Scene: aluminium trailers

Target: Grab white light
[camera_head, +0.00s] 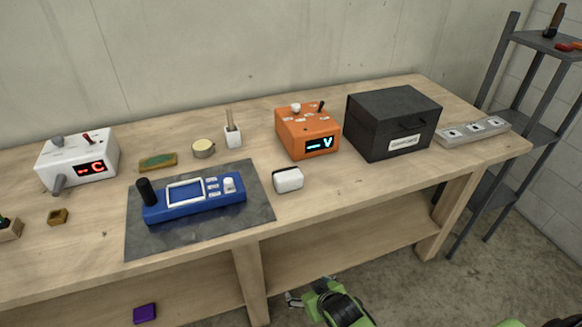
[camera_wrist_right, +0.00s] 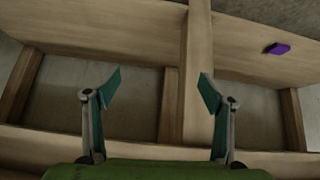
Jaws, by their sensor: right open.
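A small white box-like thing (camera_head: 288,180), which looks like the white light, sits on the wooden workbench (camera_head: 310,207) near its front edge. It is just right of the grey mat. My right gripper (camera_head: 293,299) is low in front of the bench, below the white light and apart from it. In the right wrist view its two fingers (camera_wrist_right: 160,82) are spread wide with nothing between them. The white light does not show in that view. My left gripper is not in view.
A blue device (camera_head: 195,212) lies on the grey mat (camera_head: 150,243). An orange meter (camera_head: 308,135) and a black box (camera_head: 393,120) stand behind and right of the light. A purple block (camera_head: 145,313) lies on the lower shelf. Bench top around the light's right is clear.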

